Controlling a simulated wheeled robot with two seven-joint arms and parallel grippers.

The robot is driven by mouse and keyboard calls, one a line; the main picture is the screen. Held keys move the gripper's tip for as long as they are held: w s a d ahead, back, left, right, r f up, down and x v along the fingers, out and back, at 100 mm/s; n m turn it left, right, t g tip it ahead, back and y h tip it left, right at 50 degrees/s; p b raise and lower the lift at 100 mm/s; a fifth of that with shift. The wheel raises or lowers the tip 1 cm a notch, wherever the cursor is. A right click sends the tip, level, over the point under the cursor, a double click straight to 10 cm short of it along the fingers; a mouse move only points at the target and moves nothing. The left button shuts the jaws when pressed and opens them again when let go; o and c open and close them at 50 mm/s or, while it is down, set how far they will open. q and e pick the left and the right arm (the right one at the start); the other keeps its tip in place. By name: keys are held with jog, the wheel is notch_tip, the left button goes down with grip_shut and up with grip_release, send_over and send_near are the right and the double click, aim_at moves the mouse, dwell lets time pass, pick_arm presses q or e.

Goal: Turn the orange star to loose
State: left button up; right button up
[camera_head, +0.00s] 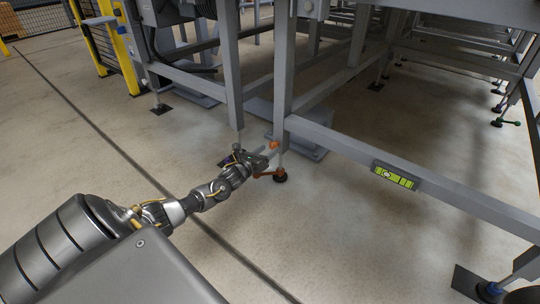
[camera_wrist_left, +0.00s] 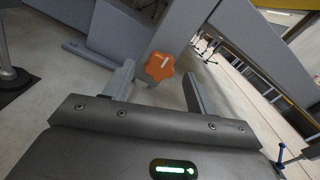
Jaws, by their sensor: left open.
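The orange star (camera_wrist_left: 159,66) is a lobed knob with a white mark on its face, mounted on a grey frame post (camera_wrist_left: 185,28). In the head view the star (camera_head: 274,144) shows as a small orange spot low on the near post. My left gripper (camera_head: 265,152) is beside it at the post's lower end. In the left wrist view its two fingers are apart, one on each side of the star, with visible gaps, so it appears not gripped. How near the fingertips are in depth is hard to tell. My right gripper is not in view.
A grey crossbeam (camera_head: 340,146) runs right from the post and carries a green spirit level (camera_head: 394,176). Open floor (camera_head: 340,245) lies in front; yellow fencing (camera_head: 125,55) stands back left.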

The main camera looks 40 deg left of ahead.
pick_arm(q)
jog(key=shift+w, duration=0.9)
jog(key=shift+c, duration=0.2)
jog(key=c, duration=0.9)
jog(key=shift+c, duration=0.2)
